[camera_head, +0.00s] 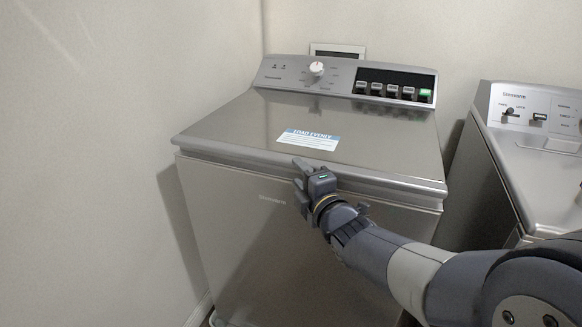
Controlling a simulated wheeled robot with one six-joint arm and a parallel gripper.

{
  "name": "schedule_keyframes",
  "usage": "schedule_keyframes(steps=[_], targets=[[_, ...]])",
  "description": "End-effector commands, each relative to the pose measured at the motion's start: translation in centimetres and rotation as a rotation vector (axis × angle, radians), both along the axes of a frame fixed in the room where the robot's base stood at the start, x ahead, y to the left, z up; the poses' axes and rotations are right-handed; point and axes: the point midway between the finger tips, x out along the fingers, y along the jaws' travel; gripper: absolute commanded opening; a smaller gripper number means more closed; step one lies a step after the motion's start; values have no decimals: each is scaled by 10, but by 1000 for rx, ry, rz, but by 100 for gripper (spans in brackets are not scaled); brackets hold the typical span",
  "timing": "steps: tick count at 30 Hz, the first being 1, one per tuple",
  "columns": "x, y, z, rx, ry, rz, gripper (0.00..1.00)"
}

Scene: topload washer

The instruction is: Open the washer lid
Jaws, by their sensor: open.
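The washer (270,240) is a grey metallic top-loader in the middle of the head view. Its lid (225,122) is flat and closed, with a blue and white label (308,140) near the front edge. My arm reaches in from the lower right and hides part of the washer's front.
A control panel (340,80) with a white knob (317,69) and several switches stands at the washer's back. A second appliance (510,150) is close on the right, with a narrow gap between. A bare wall (90,150) is on the left. The space above the lid is clear.

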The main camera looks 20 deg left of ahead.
Motion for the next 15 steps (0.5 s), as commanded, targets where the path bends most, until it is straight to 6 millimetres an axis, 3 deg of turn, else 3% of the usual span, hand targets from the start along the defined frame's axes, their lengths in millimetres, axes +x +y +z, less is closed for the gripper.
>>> schedule_keyframes(steps=[6,15], targets=[[24,21,0,1,1,0,41],[33,29,0,2,1,-1,41]])
